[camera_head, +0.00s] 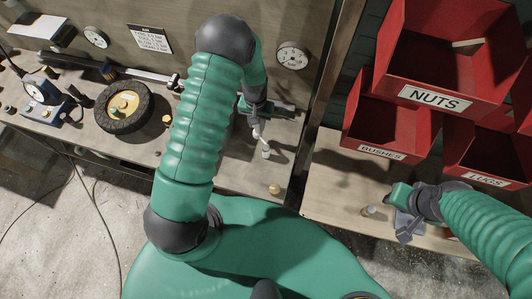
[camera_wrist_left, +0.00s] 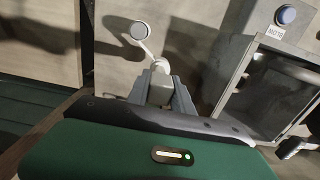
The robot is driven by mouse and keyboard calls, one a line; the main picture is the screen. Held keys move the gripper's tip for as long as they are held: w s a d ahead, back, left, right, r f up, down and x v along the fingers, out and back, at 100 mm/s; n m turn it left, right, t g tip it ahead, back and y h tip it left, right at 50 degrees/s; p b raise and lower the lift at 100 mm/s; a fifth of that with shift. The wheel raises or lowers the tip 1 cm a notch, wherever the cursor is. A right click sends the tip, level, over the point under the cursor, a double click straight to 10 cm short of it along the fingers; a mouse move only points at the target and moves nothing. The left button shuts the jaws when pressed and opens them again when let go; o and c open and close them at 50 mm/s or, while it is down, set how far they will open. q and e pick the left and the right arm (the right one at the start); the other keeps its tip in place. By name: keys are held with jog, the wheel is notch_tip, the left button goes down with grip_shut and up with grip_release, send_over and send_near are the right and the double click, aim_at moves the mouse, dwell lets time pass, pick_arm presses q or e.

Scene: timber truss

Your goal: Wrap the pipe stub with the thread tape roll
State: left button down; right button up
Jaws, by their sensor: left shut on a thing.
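My left gripper (camera_head: 257,128) is over the wooden bench, fingers pointing down. In the left wrist view its grey fingers (camera_wrist_left: 163,88) are shut on a small whitish piece (camera_wrist_left: 160,66), probably the thread tape roll, mostly hidden between them. A thin white strip (camera_wrist_left: 148,48) runs from it to a round, grey-topped piece with a pale rim (camera_wrist_left: 139,30), which looks like the pipe stub. In the head view this stub (camera_head: 265,152) stands on the bench just below the gripper. My right gripper (camera_head: 408,226) is low over the right bench; its finger opening is unclear.
Red bins marked NUTS (camera_head: 435,95), BUSHES (camera_head: 380,153) and LUGS (camera_head: 487,180) stand at right. A small cylinder (camera_head: 368,210) is beside my right gripper. A black-tyred wheel (camera_head: 124,107) lies at left. A brass-coloured piece (camera_head: 274,188) is near the bench edge. An open grey box (camera_wrist_left: 265,90) is close by.

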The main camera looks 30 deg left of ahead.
pick_arm(q)
jog(key=shift+s+a, duration=0.45)
jog(key=shift+s, duration=0.2)
jog(key=shift+r, duration=0.15)
jog(key=shift+s, duration=0.15)
jog(key=shift+s, duration=0.3)
jog(key=s+d+p, duration=0.2)
jog(key=s+d, duration=0.2)
jog(key=s, duration=0.5)
jog(key=w+d, duration=0.4)
jog(key=d, duration=0.6)
jog(key=shift+p, duration=0.45)
